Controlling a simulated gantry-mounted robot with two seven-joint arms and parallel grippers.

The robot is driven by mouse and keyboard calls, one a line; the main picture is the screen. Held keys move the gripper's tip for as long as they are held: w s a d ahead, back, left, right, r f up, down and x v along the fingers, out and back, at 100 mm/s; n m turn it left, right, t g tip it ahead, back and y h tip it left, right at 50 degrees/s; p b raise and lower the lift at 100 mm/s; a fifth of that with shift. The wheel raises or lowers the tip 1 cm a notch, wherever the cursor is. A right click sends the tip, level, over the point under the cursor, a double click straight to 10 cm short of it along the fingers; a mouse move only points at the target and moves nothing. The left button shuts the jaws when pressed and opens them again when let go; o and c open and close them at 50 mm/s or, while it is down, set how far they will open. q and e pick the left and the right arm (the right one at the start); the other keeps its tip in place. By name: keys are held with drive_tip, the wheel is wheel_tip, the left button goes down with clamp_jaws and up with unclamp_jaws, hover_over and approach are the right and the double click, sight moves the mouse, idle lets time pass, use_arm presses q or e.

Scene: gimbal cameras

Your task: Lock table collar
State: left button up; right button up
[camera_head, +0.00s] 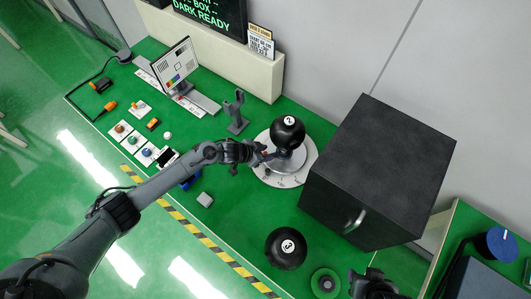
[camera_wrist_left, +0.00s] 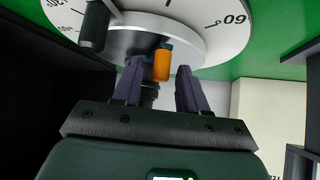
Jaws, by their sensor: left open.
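A white round table (camera_head: 300,179) with degree marks stands on the green bench, with a black ball marked 1 (camera_head: 287,132) above it. In the left wrist view the marked disc (camera_wrist_left: 225,22) and its paler collar (camera_wrist_left: 185,28) fill the top. An orange-tipped lever (camera_wrist_left: 162,65) hangs at the collar, between the two fingers of my left gripper (camera_wrist_left: 155,85). The fingers are open, with visible gaps beside the orange tip. In the head view my left gripper (camera_head: 262,156) reaches the table's left side. A dark part at the bottom edge, perhaps my right gripper (camera_head: 375,286), is cut off.
A large black box (camera_head: 385,160) with a handle stands close to the right of the round table. A second black ball (camera_head: 286,248) and a green disc (camera_head: 325,283) are in front. A grey stand (camera_head: 236,112) is behind my arm. A chart panel (camera_head: 176,65) stands farther left.

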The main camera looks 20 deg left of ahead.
use_arm(q)
drive_tip(key=shift+w+d+f, duration=0.1)
drive_tip(key=shift+w+f, duration=0.05)
drive_tip(key=shift+f, duration=0.05)
drive_tip(key=shift+c, duration=0.2)
clamp_jaws()
